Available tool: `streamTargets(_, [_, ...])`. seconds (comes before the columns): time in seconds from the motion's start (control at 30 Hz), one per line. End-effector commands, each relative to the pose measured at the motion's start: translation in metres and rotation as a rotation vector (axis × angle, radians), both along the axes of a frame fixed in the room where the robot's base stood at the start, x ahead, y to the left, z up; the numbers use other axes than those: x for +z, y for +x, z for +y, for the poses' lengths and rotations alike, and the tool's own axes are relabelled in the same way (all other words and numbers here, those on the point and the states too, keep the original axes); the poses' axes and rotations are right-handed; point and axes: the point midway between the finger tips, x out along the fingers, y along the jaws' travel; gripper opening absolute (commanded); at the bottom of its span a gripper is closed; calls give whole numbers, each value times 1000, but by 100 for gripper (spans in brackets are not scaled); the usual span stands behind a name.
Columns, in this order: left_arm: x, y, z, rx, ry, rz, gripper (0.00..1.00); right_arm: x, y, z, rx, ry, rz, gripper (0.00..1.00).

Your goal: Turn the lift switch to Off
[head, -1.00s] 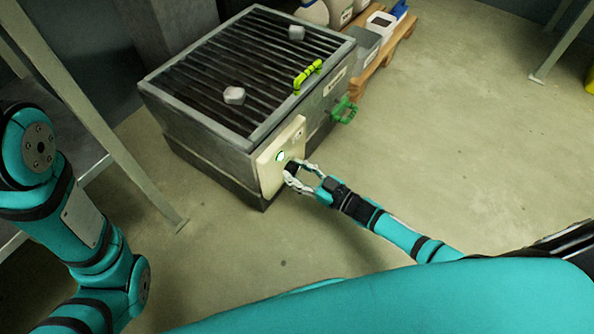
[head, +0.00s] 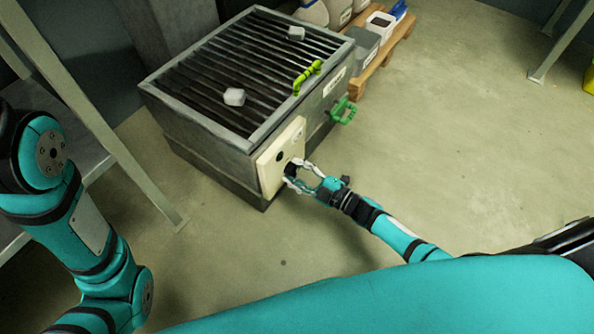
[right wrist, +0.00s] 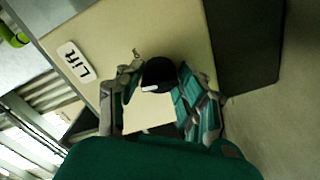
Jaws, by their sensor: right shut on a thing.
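The lift switch is a round black knob (right wrist: 158,73) with a white mark, on a cream panel (head: 270,175) at the front of the grated metal box. A round indicator (head: 280,156) on the panel is dark. My left arm shows at the left of the head view, its gripper out of frame.
The box's slatted grate (head: 250,65) carries two pale lumps (head: 234,97). A pallet with containers (head: 380,45) stands behind. Floor to the right is clear.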

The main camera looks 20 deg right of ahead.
Motion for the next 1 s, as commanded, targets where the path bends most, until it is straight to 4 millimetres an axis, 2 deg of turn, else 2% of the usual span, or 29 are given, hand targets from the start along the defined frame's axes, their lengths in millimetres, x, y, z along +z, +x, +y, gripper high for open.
streamTargets(0.33, [1,-2,0,0,1,-9,40,-2,-2,0,2,-114,-84,5])
streamTargets(0.87, [3,-4,0,1,1,-16,40,-2,-2,0,2,-137,-101,5])
streamTargets(0.9, [2,-4,0,1,2,-15,40,-2,-2,0,3,-137,-100,38])
streamTargets(1.0, [2,-4,0,0,1,-14,40,-2,-2,0,2,-136,-100,51])
